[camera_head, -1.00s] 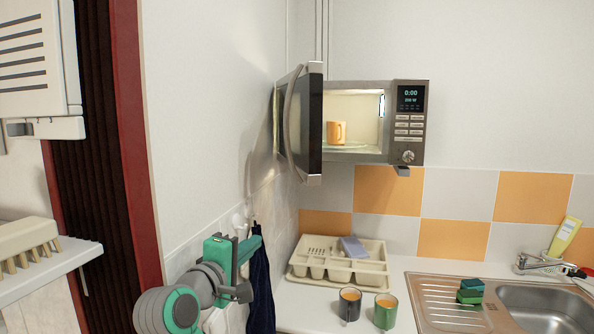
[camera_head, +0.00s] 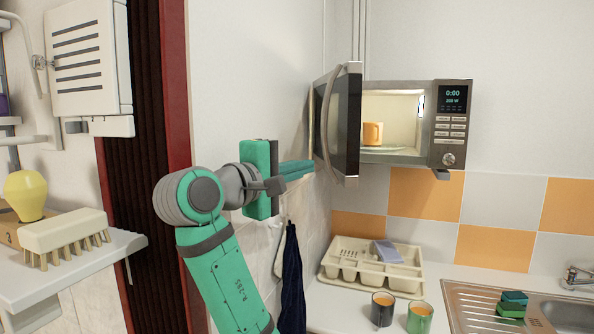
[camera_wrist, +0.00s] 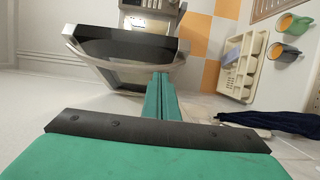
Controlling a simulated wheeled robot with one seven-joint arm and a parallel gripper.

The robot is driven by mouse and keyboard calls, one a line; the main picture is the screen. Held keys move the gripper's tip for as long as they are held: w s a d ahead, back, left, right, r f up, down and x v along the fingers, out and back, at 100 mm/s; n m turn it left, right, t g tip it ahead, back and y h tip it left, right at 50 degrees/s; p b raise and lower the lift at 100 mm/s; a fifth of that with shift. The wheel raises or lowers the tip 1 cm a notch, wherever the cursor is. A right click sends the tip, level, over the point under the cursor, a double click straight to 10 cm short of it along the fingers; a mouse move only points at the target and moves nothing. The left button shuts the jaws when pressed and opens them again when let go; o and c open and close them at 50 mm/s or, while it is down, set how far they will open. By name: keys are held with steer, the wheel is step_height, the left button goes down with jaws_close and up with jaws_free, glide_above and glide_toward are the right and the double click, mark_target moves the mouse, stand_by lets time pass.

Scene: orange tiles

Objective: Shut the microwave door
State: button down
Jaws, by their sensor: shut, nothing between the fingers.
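The microwave (camera_head: 452,122) is mounted on the wall with its interior lit and an orange mug (camera_head: 373,133) inside. Its door (camera_head: 347,125) stands wide open on the left side, with a curved metal handle (camera_head: 328,122) on its outer face. My gripper (camera_head: 312,168) is shut and empty, to the left of the door and near its lower part. In the wrist view the closed fingers (camera_wrist: 161,78) point toward the open door (camera_wrist: 120,50) and its handle (camera_wrist: 100,66). I cannot tell whether the fingertips touch the door.
A cutlery tray (camera_head: 345,279) and two mugs, one dark (camera_head: 382,308) and one green (camera_head: 419,318), stand on the counter below. A dark cloth (camera_head: 291,280) hangs on the left wall under my gripper. A shelf (camera_head: 75,268) with a brush (camera_head: 65,232) is at the left.

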mark_target(344, 161)
steer(key=w+d, duration=0.5)
steer(key=shift+w+d, duration=0.15)
steer(key=shift+d, duration=0.25)
steer(key=shift+w+d, duration=0.1)
steer(key=shift+d, duration=0.45)
